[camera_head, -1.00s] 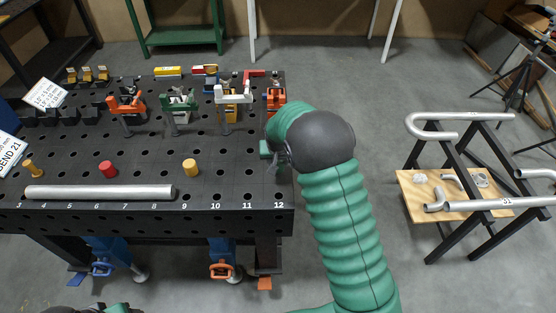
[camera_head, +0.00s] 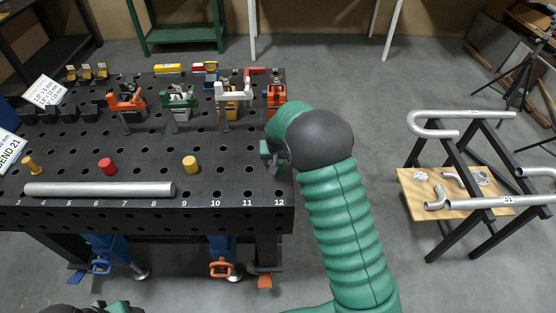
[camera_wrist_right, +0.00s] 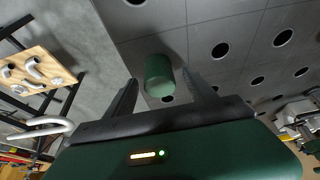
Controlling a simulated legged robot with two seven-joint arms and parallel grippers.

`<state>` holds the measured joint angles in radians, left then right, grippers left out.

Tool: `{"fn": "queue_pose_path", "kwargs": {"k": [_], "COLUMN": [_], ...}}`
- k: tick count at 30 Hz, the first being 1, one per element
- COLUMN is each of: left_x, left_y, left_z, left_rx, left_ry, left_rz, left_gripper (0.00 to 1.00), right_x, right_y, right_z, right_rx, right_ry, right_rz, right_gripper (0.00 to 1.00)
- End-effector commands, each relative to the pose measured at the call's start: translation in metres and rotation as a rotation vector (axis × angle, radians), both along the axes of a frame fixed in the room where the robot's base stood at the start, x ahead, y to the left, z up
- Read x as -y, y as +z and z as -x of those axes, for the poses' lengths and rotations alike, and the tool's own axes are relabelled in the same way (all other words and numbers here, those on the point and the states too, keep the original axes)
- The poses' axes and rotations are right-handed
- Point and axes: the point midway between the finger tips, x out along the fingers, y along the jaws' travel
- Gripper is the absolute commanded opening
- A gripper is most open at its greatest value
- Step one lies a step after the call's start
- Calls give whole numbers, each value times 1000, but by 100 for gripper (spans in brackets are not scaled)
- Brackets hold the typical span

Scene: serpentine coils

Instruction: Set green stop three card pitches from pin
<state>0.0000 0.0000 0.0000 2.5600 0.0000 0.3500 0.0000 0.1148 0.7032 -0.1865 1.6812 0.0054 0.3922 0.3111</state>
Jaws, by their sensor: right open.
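The green stop (camera_wrist_right: 158,76) is a short green cylinder on the dark perforated table, seen in the right wrist view. My right gripper (camera_wrist_right: 160,92) is open, with one dark finger on each side of the stop; I cannot tell whether they touch it. In the head view my right gripper (camera_head: 273,158) is at the table's right edge, partly hidden by my arm. A yellow peg (camera_head: 190,164), a red peg (camera_head: 106,166) and a yellow flanged pin (camera_head: 31,165) stand on the table; which is the task's pin is unclear. My left gripper's fingers are out of view.
A silver tube (camera_head: 100,189) lies along the front of the table (camera_head: 230,185), behind printed numbers. Orange, green and white clamps (camera_head: 178,102) stand farther back. Two white cards (camera_head: 45,92) are at the left. A rack with bent pipes (camera_head: 465,180) stands apart at right.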

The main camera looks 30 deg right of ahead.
Motion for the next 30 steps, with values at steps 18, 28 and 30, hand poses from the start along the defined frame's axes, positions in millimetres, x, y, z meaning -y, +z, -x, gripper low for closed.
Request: {"fn": "queue_pose_path", "kwargs": {"k": [18, 28, 30], "left_x": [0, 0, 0], "left_y": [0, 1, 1], "left_z": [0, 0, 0], "left_rx": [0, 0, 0], "left_ry": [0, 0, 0], "left_rz": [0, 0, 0], "left_gripper": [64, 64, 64], "right_x": [-26, -33, -34], "right_y": [120, 154, 154], "right_z": [40, 53, 54], "right_rx": [5, -2, -4], "right_ry": [1, 0, 2], "right_rz": [0, 0, -1], "right_gripper": [64, 64, 64]}}
